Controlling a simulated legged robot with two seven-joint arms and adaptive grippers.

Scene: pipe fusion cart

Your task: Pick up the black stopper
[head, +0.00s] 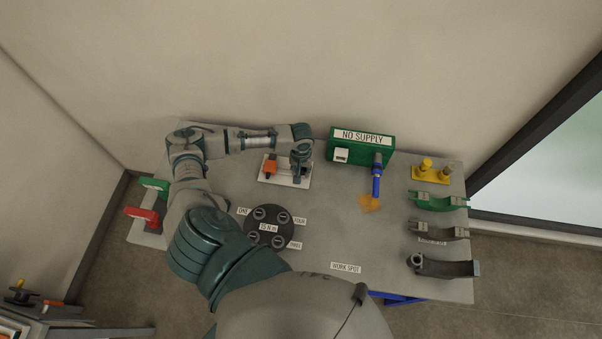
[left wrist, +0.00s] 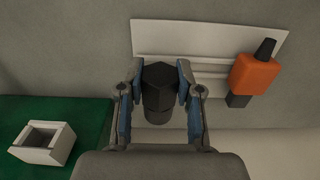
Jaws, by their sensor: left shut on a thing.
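The black stopper (left wrist: 158,90) is a dark piece with a faceted top, seen in the left wrist view between my left gripper's fingers. My left gripper (left wrist: 159,82) is shut on it, with a blue-lined finger on each side. In the head view my left gripper (head: 299,172) is over the white plate (head: 273,181) near the back of the table, and it hides the stopper there. The white plate also shows in the left wrist view (left wrist: 200,32) behind the stopper. I cannot tell whether the stopper touches the plate. My right gripper is not in view.
An orange piece (head: 269,168) stands on the plate beside my gripper. A dark round disc (head: 270,227) lies nearer. Yellow, green and grey fixtures line the right side.

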